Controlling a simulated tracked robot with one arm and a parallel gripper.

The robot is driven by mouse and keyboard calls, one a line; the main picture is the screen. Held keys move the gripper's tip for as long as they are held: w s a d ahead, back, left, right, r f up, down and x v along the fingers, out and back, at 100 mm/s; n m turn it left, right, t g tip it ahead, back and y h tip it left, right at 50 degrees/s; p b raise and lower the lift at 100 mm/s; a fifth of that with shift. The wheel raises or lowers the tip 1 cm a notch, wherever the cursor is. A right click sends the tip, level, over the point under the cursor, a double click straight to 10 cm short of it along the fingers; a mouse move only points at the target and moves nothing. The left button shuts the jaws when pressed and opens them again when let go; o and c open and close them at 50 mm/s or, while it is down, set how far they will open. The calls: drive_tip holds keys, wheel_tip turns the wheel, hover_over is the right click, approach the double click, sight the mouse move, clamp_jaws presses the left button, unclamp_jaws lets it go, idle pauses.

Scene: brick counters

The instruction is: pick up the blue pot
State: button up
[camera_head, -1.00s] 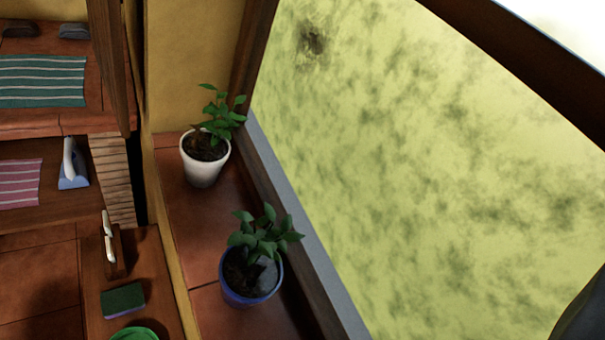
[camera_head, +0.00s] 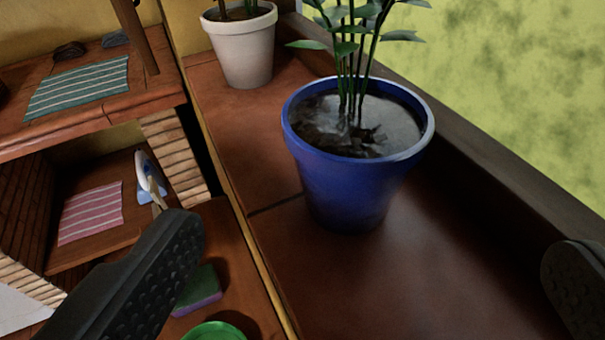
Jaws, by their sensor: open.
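The blue pot (camera_head: 350,190) stands upright on the red-brown tiled window ledge (camera_head: 340,280), with a leafy green plant (camera_head: 355,45) growing from dark soil. My gripper (camera_head: 378,265) is open and empty. One dark finger shows at the lower left and the other at the lower right edge. The pot is ahead of the fingers, between them in the picture, and neither finger appears to touch it.
A white pot (camera_head: 242,50) with a plant stands behind on the same ledge. The window frame (camera_head: 480,160) runs along the right. A lower counter at the left holds a sponge (camera_head: 200,290) and a green dish (camera_head: 213,332). A striped cloth (camera_head: 80,85) lies further back.

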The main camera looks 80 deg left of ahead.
sight(353, 128)
drive_tip(key=x, duration=0.8)
drive_tip(key=shift+s+x, duration=0.2)
drive_tip(key=shift+x, duration=2.4)
drive_tip(key=shift+r, duration=0.1)
drive_tip(key=c, duration=1.5)
